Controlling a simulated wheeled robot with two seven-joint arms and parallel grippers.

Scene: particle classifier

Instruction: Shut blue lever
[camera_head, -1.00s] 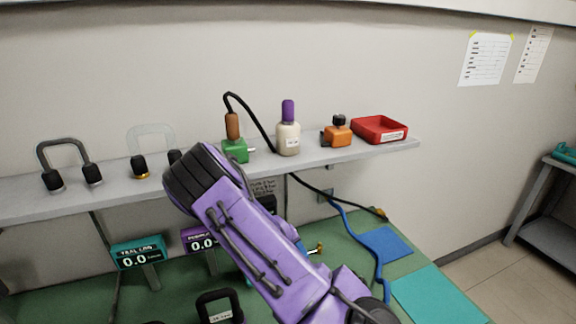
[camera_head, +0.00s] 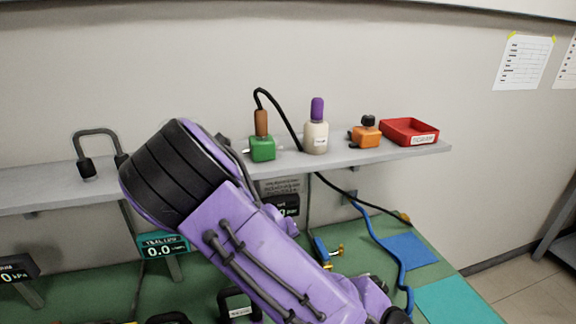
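A small blue lever-like part (camera_head: 321,249) with brass fittings (camera_head: 337,251) sits low over the green bench, just right of my purple arm. It is small in the picture, and I cannot tell whether it is open or shut. My purple arm with a black ribbed end crosses the middle of the camera_head view and hides part of the bench and shelf. No gripper fingers can be made out in view, so neither gripper's relation to the blue part shows.
A grey shelf (camera_head: 350,158) holds a green block (camera_head: 262,148), a cream bottle (camera_head: 316,138), an orange item (camera_head: 366,136) and a red tray (camera_head: 402,134). A teal display (camera_head: 162,246) stands at left. A blue hose (camera_head: 388,243) and blue mat (camera_head: 407,251) lie at right.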

